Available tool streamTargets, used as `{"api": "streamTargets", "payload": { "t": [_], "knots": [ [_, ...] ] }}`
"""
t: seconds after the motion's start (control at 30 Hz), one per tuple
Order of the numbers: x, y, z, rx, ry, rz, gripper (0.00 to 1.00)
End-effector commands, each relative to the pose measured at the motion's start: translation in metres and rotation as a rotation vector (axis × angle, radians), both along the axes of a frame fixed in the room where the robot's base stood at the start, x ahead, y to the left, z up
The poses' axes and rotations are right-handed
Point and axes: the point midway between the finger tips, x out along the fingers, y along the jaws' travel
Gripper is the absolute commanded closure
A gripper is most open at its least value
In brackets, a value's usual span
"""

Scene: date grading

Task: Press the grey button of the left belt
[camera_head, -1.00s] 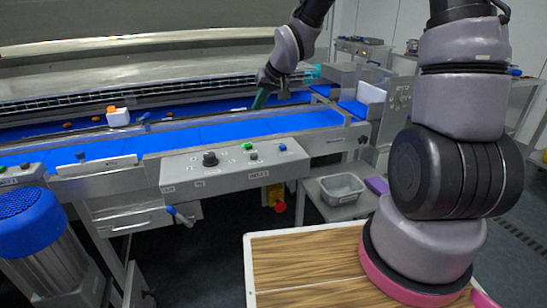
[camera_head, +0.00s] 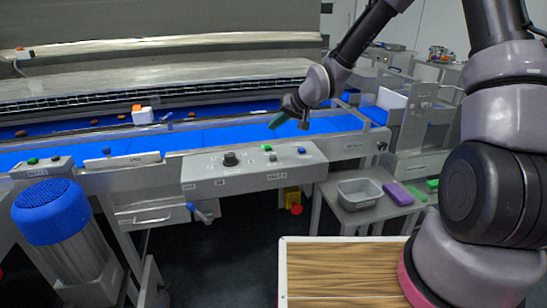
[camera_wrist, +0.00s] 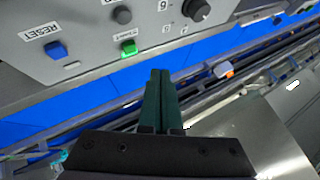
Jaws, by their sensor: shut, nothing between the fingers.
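A grey control panel (camera_head: 205,172) stands in front of the blue belt. It has a black knob (camera_head: 230,158), a green button (camera_head: 267,148), a grey button (camera_head: 272,157) and a blue button (camera_head: 301,149). The wrist view shows the grey button (camera_wrist: 122,15), the green button (camera_wrist: 128,47) and the blue button (camera_wrist: 56,50) by a RESET label. My gripper (camera_head: 274,124) is shut and empty, its green fingers above the belt side behind the panel, apart from the buttons. In the wrist view the fingertips (camera_wrist: 160,75) point toward the panel. A second panel (camera_head: 38,168) is at far left.
The blue belt (camera_head: 210,138) runs behind the panels, with a white block (camera_head: 142,116) and several dates on it. A blue-capped motor (camera_head: 50,205) stands front left. A grey bin (camera_head: 360,193) and purple block (camera_head: 398,193) lie on a side table at right.

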Motion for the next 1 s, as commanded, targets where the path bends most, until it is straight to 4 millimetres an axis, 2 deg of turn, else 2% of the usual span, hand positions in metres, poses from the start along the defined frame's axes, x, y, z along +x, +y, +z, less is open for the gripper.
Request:
{"api": "streamTargets", "payload": {
  "t": [0.53,0.73,1.0],
  "knots": [
    [-0.001,0.000,-0.071,-0.001,0.004,0.000,1.00],
    [-0.001,0.000,-0.082,-0.001,0.002,0.001,1.00],
    [-0.001,0.000,-0.083,-0.001,0.001,0.000,1.00]
  ]
}}
